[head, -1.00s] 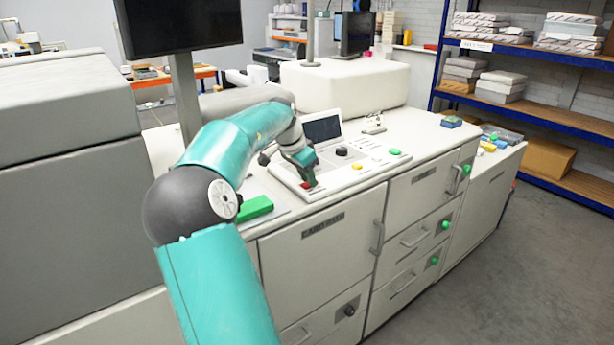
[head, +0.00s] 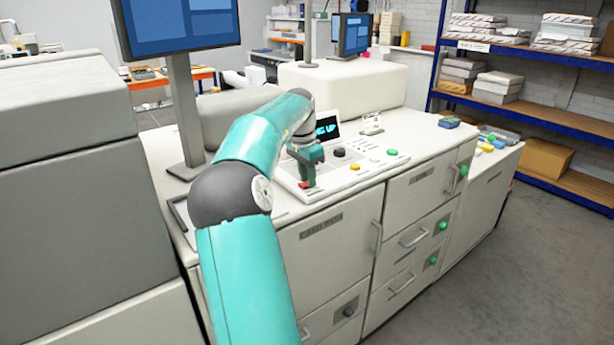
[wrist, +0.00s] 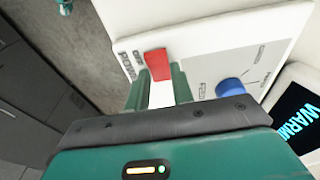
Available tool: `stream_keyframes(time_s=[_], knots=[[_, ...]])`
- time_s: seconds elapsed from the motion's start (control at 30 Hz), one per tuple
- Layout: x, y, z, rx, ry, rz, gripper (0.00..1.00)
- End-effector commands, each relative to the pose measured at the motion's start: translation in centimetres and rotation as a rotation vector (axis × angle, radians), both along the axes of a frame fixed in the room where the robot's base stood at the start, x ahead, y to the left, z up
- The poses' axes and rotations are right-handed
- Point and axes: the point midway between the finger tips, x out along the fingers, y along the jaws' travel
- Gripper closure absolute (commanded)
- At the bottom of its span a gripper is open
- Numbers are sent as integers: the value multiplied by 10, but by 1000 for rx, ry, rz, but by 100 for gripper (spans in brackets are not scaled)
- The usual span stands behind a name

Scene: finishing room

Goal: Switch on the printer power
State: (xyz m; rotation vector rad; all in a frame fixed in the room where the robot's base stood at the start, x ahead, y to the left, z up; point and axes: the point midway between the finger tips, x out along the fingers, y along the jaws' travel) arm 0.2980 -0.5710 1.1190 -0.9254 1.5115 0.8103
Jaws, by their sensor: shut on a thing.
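The printer's control panel (head: 345,178) lies on the white cabinet top. The red power switch (wrist: 158,64) sits by the panel's edge, beside lettering that seems to read POWER. In the head view only a bit of the red switch (head: 303,185) shows under my gripper (head: 307,177). In the wrist view my gripper (wrist: 158,80) has its two green fingers on either side of the switch, shut on it. The panel's small screen (head: 326,127) is lit with blue text; in the wrist view the screen (wrist: 301,117) shows letters starting WARM.
A blue-looking knob (wrist: 230,87) is close by the fingers. Yellow (head: 355,167) and green (head: 392,152) buttons are further right on the panel. A monitor (head: 180,24) on a post stands behind my arm. A second monitor (head: 352,35) is at the back.

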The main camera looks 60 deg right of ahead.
Motion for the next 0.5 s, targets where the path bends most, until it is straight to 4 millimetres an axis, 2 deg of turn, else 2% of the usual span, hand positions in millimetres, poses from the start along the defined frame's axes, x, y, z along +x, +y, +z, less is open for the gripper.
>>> stream_keyframes(time_s=[0.1,0.13,0.2,0.23,0.5], knots=[[1,1,0,2,-1,1,99],[1,1,0,2,-1,1,71],[1,1,0,2,-1,1,57],[1,1,0,1,0,1,55],[0,0,1,0,0,0,55]])
